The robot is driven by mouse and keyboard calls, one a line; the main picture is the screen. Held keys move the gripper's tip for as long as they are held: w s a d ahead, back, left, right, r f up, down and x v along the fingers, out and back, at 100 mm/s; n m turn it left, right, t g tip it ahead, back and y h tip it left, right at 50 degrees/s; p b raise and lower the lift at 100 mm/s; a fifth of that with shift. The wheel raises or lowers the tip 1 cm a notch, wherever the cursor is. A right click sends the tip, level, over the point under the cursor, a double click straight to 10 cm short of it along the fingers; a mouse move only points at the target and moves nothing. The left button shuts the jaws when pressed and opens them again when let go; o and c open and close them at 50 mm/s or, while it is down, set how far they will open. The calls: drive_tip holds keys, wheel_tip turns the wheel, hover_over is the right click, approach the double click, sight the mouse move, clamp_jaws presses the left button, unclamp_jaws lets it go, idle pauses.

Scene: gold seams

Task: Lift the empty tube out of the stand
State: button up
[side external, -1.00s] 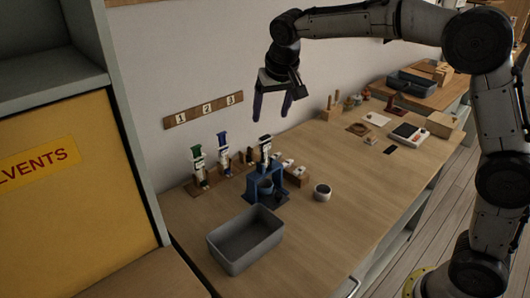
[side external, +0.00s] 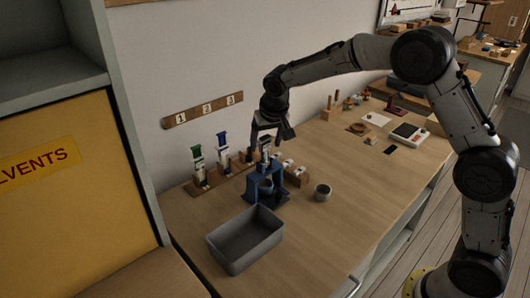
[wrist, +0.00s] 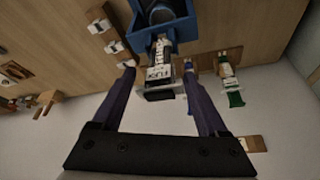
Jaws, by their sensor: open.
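A black-topped tube with a white, black-lettered label (side external: 265,157) stands upright in a blue stand (side external: 279,193). In the wrist view the tube (wrist: 160,68) lies between my two fingers, with the blue stand (wrist: 185,28) behind it. My gripper (side external: 265,151) points down over the tube. Its dark purple fingers are open, one on each side of the tube's upper part, with gaps visible in the wrist view. A green-topped tube (side external: 196,159) and a blue-topped tube (side external: 223,150) stand to the left in a wooden rack. I cannot tell whether the tubes are empty.
A grey open bin (side external: 246,240) stands in front of the blue stand. A small round cup (side external: 322,192) is to its right, and small wooden blocks with white labels (side external: 293,170) sit behind. The bench is clear front right.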

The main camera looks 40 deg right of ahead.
drive_tip(key=shift+w+f, duration=0.1)
drive_tip(key=shift+f, duration=0.05)
clamp_jaws()
idle(0.4)
